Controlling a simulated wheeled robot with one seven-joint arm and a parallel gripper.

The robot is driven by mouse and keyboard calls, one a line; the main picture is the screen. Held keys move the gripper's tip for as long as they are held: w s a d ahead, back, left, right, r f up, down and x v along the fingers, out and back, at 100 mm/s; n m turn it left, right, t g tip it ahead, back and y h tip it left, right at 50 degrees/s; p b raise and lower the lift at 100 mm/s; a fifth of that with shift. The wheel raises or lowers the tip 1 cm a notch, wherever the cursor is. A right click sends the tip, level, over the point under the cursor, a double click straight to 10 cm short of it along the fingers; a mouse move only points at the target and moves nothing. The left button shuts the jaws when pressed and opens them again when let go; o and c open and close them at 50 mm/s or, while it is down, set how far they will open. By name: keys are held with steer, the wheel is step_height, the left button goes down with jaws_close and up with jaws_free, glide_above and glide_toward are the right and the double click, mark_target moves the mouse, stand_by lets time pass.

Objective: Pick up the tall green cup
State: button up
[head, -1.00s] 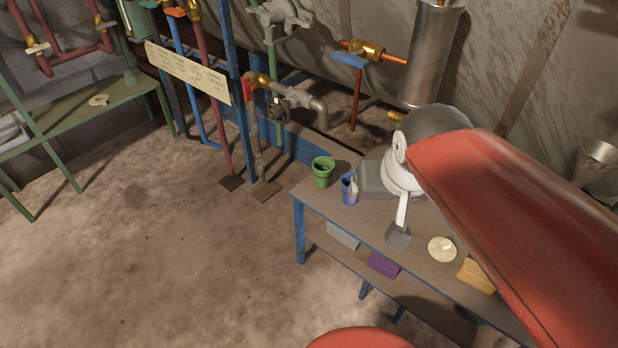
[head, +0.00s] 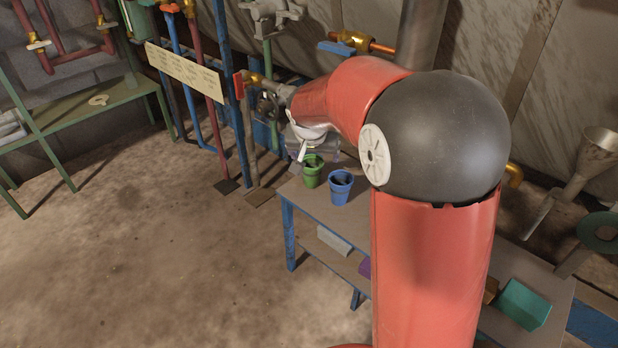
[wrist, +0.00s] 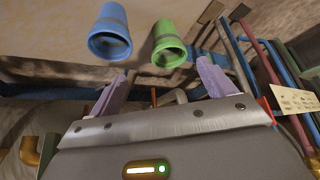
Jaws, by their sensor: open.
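The green cup (head: 313,174) stands upright near the far left corner of the workbench. It also shows in the wrist view (wrist: 169,48), above the gap between my fingers and nearer the right finger. A blue cup (head: 340,190) stands close beside it, to the right and nearer in the head view; in the wrist view the blue cup (wrist: 110,38) is to the left. My gripper (wrist: 160,82) is open, with two pale purple fingers apart and nothing between them. In the head view my gripper (head: 304,150) is at the far side of the green cup, partly hidden.
My arm hides much of the workbench (head: 290,192). A teal block (head: 524,304) shows at its right end, and a grey block (head: 334,240) lies on the lower shelf. Pipes and a blue post (head: 231,110) stand behind and left. The floor at left is clear.

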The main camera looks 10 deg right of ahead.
mark_target(312, 164)
steer(key=x, duration=0.3)
steer(key=w+x, duration=0.1)
steer(key=x, duration=0.7)
steer(key=shift+w+a+r, duration=0.35)
steer(key=shift+a, duration=0.05)
steer(key=shift+c, duration=0.2)
steer(key=c, duration=1)
